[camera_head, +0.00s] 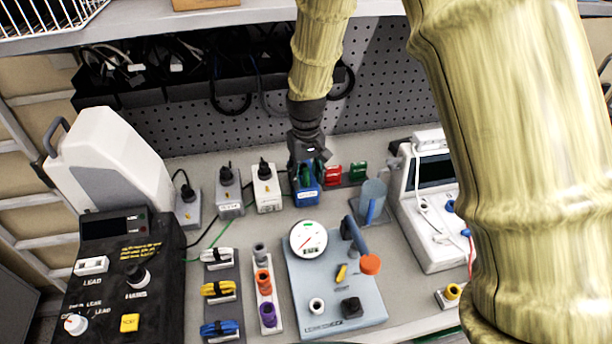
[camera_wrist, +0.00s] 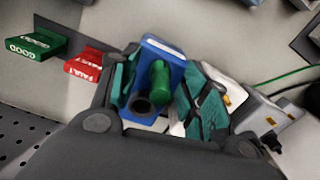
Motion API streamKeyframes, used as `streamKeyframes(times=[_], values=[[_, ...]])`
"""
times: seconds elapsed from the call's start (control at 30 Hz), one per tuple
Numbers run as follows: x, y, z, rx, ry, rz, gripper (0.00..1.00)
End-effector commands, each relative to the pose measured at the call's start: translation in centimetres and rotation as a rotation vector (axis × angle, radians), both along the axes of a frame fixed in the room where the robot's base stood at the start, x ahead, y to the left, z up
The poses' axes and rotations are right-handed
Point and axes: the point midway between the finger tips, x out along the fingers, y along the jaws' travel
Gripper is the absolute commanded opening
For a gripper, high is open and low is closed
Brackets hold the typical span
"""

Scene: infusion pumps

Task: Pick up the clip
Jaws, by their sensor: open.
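My gripper (camera_head: 306,172) points down over a blue block (camera_head: 306,195) at the back of the bench. In the wrist view my gripper (camera_wrist: 165,85) is open, its teal-padded fingers on either side of the blue block (camera_wrist: 163,50). A green cylindrical piece (camera_wrist: 159,78) on the block lies between the fingers, near a dark round opening. I cannot tell whether the fingers touch it. A red tag marked FAULT (camera_wrist: 84,64) and a green tag marked GOOD (camera_wrist: 36,43) lie beside it. No piece is clearly labelled as the clip.
Grey and white boxes with black plugs (camera_head: 266,188) stand close left of the blue block. A clear blue cup (camera_head: 373,197) and a white monitor (camera_head: 430,230) are to the right. A gauge panel (camera_head: 335,285) lies in front. A pegboard (camera_head: 375,95) rises behind.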

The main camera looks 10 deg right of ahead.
Motion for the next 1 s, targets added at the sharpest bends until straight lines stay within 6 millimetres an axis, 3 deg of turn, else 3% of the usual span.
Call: streamKeyframes(times=[0.03, 0.3, 0.7, 1.0], values=[[0.0, 0.0, 0.0, 0.0, 0.0, 0.0, 0.46], [0.0, 0.0, 0.0, 0.0, 0.0, 0.0, 0.0], [0.0, 0.0, 0.3, 0.0, -0.001, 0.0, 0.0], [0.1, 0.0, 2.7, 0.001, -0.003, -0.001, 0.0]])
